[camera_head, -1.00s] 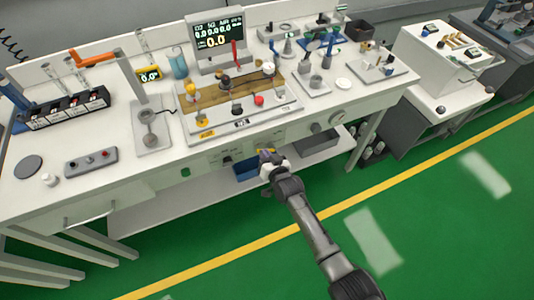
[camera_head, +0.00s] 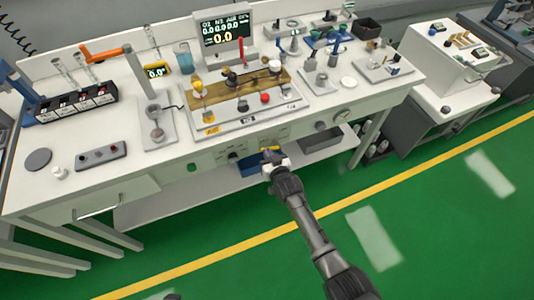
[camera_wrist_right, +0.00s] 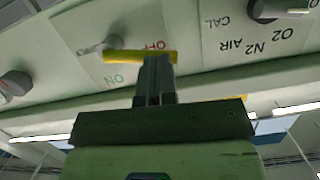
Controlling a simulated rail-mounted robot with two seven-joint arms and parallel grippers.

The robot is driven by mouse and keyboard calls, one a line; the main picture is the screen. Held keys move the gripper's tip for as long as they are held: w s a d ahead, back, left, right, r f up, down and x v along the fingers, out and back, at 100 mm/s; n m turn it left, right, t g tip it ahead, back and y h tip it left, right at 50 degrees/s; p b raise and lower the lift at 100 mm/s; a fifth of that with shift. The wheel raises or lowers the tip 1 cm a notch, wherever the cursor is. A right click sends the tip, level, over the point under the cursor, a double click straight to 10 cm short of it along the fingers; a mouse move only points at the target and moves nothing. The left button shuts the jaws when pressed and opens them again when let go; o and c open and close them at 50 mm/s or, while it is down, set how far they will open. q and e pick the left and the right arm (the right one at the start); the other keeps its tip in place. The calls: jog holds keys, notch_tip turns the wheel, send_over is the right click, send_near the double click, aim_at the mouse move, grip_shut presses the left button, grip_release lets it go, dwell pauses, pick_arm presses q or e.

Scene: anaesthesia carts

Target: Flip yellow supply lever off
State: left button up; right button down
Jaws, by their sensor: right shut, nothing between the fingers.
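The yellow supply lever (camera_wrist_right: 140,56) is a flat bar on the bench's front panel. In the right wrist view it lies nearly level, between the upside-down OFF and ON marks. In the head view it is a small yellow bar (camera_head: 270,149) under the bench top's front edge. My right gripper (camera_wrist_right: 155,62) is shut and empty. Its fingertips are at the lever's right half and overlap its lower edge; whether they touch cannot be told. In the head view the right gripper (camera_head: 272,158) is just in front of the panel. My left gripper is not clearly seen.
A dark knob (camera_wrist_right: 268,9) beside the CAL mark and another knob (camera_wrist_right: 14,85) flank the lever on the panel. A blue bin (camera_head: 250,168) stands on the shelf below. The bench top (camera_head: 140,190) holds several instruments. The green floor in front is clear.

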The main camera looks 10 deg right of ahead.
jog(key=w+d+r+p+v, duration=0.1)
jog(key=r+p+v, duration=0.1)
jog(key=p+v, duration=0.5)
jog(key=v, duration=0.6)
jog(key=shift+r+p, duration=0.25)
jog(key=shift+p, duration=0.05)
dwell(0.4)
